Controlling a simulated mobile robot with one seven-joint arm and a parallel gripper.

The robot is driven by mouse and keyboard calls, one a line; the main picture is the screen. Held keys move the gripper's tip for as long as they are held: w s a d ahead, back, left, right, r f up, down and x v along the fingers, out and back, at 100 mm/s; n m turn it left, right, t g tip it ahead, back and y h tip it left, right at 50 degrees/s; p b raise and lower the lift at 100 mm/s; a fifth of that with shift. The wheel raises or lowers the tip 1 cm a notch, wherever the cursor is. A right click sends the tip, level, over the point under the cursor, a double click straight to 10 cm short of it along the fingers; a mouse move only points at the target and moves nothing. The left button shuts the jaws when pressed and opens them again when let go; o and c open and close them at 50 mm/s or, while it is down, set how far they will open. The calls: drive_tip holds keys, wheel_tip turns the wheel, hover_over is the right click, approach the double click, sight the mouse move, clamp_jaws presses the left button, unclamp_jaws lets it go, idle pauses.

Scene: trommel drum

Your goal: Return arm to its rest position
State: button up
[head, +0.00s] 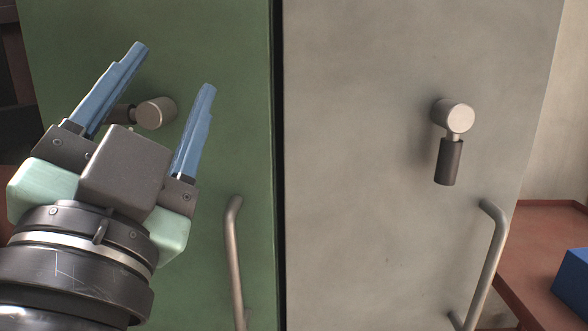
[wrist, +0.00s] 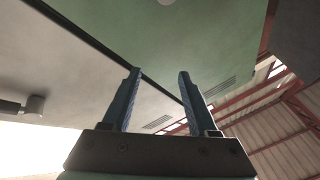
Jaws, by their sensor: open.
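My gripper (head: 173,72) is at the left of the head view, in front of the green door. Its two blue fingers are apart with nothing held between them. The fingers also show empty in the wrist view (wrist: 155,80), with the green panel beyond them. In the head view, a round metal knob (head: 155,113) on the green door shows between the fingers, with a dark grip reaching left behind the left finger. I cannot tell whether my gripper touches it. My arm comes up from the lower left corner.
The green door (head: 215,50) and grey door (head: 370,240) stand side by side with a dark gap between. The grey door has a knob with a hanging dark grip (head: 449,162) and a bar handle (head: 487,260). The green door has a bar handle (head: 233,260). A blue box (head: 573,280) sits on a reddish surface (head: 535,240) at right.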

drive_tip(key=s+d+r+n+t, duration=0.2)
drive_tip(key=d+r+n, duration=0.1)
drive_tip(key=d+n, duration=0.15)
drive_tip(key=s+d+r+n+t, duration=0.2)
drive_tip(key=d+r+n, duration=0.15)
drive_tip(key=d, duration=0.25)
wheel_tip(320, 180, up, 23)
drive_tip(key=p, duration=2.5)
drive_tip(key=shift+a, duration=0.25)
drive_tip(key=shift+r, duration=0.1)
drive_tip(key=shift+c, duration=0.2)
